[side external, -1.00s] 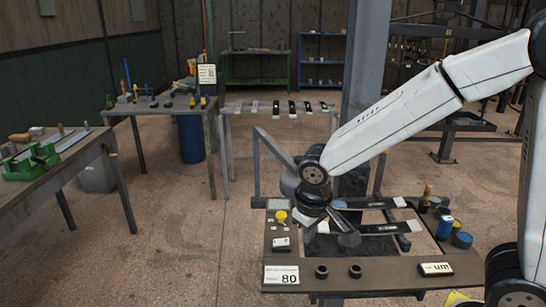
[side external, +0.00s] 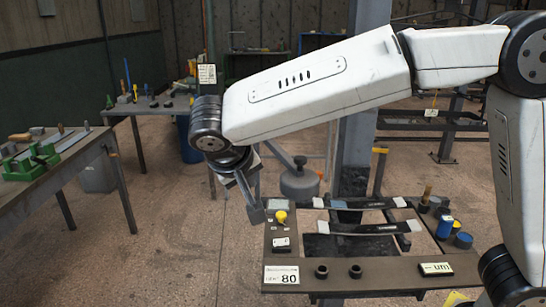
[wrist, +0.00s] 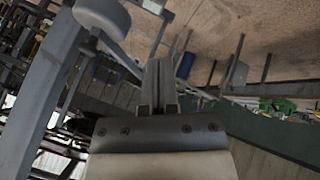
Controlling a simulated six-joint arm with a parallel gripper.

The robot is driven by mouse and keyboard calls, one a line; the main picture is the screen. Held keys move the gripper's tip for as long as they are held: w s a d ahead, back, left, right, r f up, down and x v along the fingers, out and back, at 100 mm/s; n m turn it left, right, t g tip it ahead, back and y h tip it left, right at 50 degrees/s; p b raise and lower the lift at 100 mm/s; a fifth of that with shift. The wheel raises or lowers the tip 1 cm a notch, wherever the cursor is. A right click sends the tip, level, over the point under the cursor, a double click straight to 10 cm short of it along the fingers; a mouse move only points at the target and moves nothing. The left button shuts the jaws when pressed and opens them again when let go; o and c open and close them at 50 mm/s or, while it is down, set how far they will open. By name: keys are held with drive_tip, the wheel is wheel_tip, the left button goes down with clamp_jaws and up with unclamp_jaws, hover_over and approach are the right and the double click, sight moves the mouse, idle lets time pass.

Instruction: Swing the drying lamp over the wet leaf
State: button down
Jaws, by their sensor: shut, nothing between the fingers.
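The drying lamp appears to be the grey round head (side external: 299,184) on a slanting grey arm, at the back left of the near bench in the side view. It also shows at the top left of the wrist view (wrist: 102,14). Two dark leaf strips with pale ends lie across the bench's open frame: a front one (side external: 358,229) and a back one (side external: 365,205). The lamp head appears behind and left of them. I cannot tell which leaf is wet. My gripper (side external: 256,212) is shut and empty, left of the lamp and apart from it; its fingers also show in the wrist view (wrist: 160,72).
The near bench (side external: 390,268) carries a yellow knob (side external: 281,216), a card reading 80 (side external: 281,275), black rings and a blue can (side external: 445,228). A grey post (side external: 360,110) stands behind it. A side table (side external: 60,165) is at left. Open floor lies between.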

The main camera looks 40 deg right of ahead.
sight(286, 192)
drive_tip(key=w+d+f, duration=0.2)
drive_tip(key=d+f, duration=0.6)
drive_tip(key=d, duration=0.1)
idle(0.5)
drive_tip(key=shift+d+r, duration=0.1)
drive_tip(key=shift+d, duration=0.1)
drive_tip(key=shift+s+d+n+t, duration=0.4)
drive_tip(key=shift+s+d+n, duration=0.1)
drive_tip(key=shift+d+n, duration=0.35)
drive_tip(key=s+d+n+y, duration=0.1)
drive_tip(key=s+d, duration=0.1)
drive_tip(key=d, duration=2.6)
drive_tip(key=shift+d+t, duration=0.3)
drive_tip(key=shift+d, duration=0.05)
